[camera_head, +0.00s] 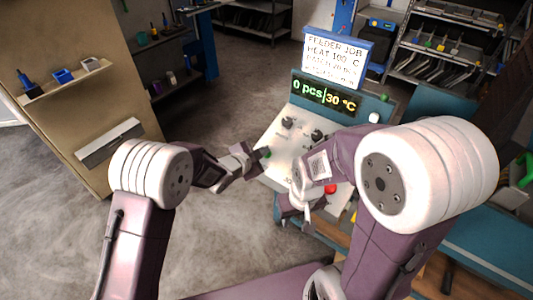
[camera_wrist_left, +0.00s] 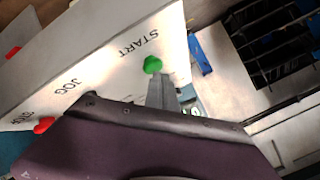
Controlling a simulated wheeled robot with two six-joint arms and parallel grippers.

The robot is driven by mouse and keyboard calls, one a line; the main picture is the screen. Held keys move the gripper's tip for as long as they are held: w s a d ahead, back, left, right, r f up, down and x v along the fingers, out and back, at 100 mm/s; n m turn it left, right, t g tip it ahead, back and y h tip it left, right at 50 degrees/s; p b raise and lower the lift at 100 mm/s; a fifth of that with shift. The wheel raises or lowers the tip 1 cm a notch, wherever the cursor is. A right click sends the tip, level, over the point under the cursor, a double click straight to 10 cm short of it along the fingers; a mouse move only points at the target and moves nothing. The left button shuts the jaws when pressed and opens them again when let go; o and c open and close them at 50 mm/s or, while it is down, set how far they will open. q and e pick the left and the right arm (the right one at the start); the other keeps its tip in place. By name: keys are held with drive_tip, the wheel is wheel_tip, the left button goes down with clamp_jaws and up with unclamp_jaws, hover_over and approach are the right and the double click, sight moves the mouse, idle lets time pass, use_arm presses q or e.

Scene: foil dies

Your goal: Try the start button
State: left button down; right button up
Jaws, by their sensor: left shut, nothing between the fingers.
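The green start button (camera_wrist_left: 152,64) sits beside the word START on the pale panel (camera_wrist_left: 95,55) in the left wrist view. It also shows in the head view as a small green spot (camera_head: 267,153) at the panel's left edge. My left gripper (camera_wrist_left: 158,80) is shut and empty, its fingertips right at the button's near edge. I cannot tell whether they touch or press it. In the head view my left gripper (camera_head: 256,160) reaches the panel from the left. My right gripper (camera_head: 308,217) is lower, near the panel's front, partly hidden by its own arm.
A red button (camera_head: 330,189) is on the panel's right. Dark knobs (camera_head: 317,134) stand farther back. The display (camera_head: 326,94) reads 0 pcs and 30 °C, below a white job sign (camera_head: 335,58). JOG is lettered near a red part (camera_wrist_left: 43,125). Open floor lies left.

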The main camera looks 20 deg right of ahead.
use_arm(q)
drive_tip(key=shift+f, duration=0.2)
drive_tip(key=shift+r, duration=0.1)
idle(0.4)
drive_tip(key=shift+s+a+r+p, duration=0.1)
drive_tip(key=shift+r+p, duration=0.15)
drive_tip(key=shift+r, duration=0.15)
drive_tip(key=shift+s+a+r+p, duration=0.1)
drive_tip(key=shift+r+p, duration=0.15)
drive_tip(key=shift+r, duration=0.15)
drive_tip(key=shift+w+r, duration=0.1)
drive_tip(key=r+p, duration=0.2)
drive_tip(key=r, duration=0.1)
drive_tip(key=s+a+r+p, duration=0.1)
drive_tip(key=shift+a+r, duration=0.1)
drive_tip(key=shift+r, duration=0.2)
